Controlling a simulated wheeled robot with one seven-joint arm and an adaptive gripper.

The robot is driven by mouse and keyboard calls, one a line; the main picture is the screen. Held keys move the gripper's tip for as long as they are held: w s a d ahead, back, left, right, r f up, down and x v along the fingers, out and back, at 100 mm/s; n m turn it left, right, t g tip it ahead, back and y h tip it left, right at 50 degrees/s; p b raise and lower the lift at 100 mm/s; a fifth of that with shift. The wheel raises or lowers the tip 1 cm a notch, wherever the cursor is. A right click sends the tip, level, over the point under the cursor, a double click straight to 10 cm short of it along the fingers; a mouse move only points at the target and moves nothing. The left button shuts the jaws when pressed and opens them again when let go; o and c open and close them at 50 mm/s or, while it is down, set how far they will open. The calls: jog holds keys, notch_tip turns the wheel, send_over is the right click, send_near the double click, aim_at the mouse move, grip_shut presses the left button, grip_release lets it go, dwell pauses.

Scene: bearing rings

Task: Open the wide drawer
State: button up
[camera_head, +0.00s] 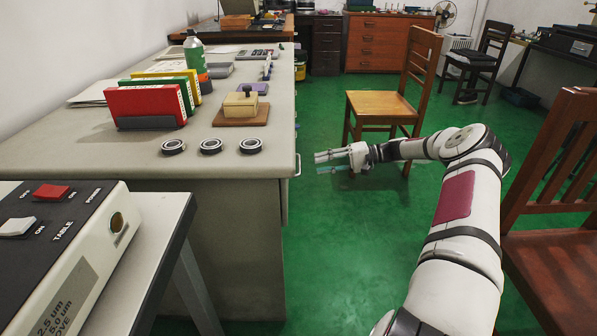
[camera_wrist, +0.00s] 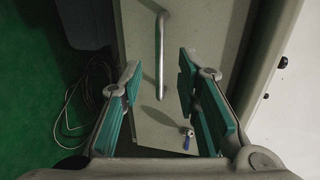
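The drawer front (camera_wrist: 205,30) is a grey-beige panel in the wrist view, with a vertical-looking metal bar handle (camera_wrist: 159,50) in the middle. In the head view the handle (camera_head: 298,165) sticks out from the right side of the grey desk (camera_head: 85,155). My gripper (camera_head: 325,161) is just right of it, pointing at the desk. In the wrist view my gripper (camera_wrist: 160,78) is open, with a teal-padded finger on each side of the handle. I see no contact with the handle. The drawer looks shut.
A key with a blue tag (camera_wrist: 187,141) sits in the drawer front. Cables (camera_wrist: 88,95) lie on the green floor at left in the wrist view. A wooden chair (camera_head: 385,105) stands beyond my gripper; another chair (camera_head: 560,220) is at the right. Three bearing rings (camera_head: 211,146) lie on the desk.

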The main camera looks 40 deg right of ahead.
aim_at(299, 167)
jog(key=b+x, duration=0.1)
jog(key=x, duration=0.7)
jog(key=shift+b, duration=0.4)
grip_shut()
